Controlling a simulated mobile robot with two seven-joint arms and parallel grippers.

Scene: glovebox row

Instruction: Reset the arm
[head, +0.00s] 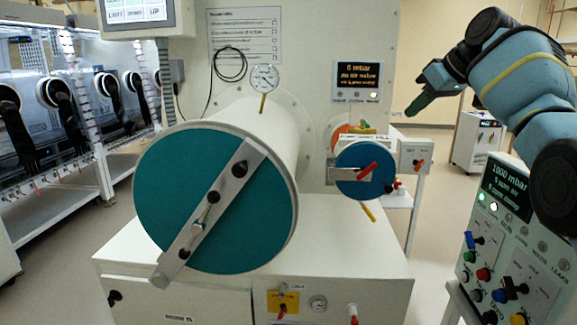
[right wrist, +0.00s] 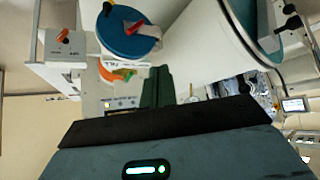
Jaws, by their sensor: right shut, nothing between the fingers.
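My right arm (head: 520,85) comes in from the right side of the head view, raised and bent. Its right gripper (head: 412,109) is shut and empty, pointing left and down in the air, to the right of the small blue-doored chamber (head: 352,182). In the right wrist view the gripper's dark green fingers (right wrist: 157,86) are together, with nothing between them. The small blue door (right wrist: 125,38) and the orange port (right wrist: 118,72) show behind them. No contact with anything shows. My left gripper is not in view.
A large chamber with a teal door (head: 160,200) and metal bar fills the centre. A control panel with colored buttons (head: 505,270) stands under my right arm. Gloveboxes with black gloves (head: 60,95) line the left. Open floor (head: 428,200) shows right of the cabinet.

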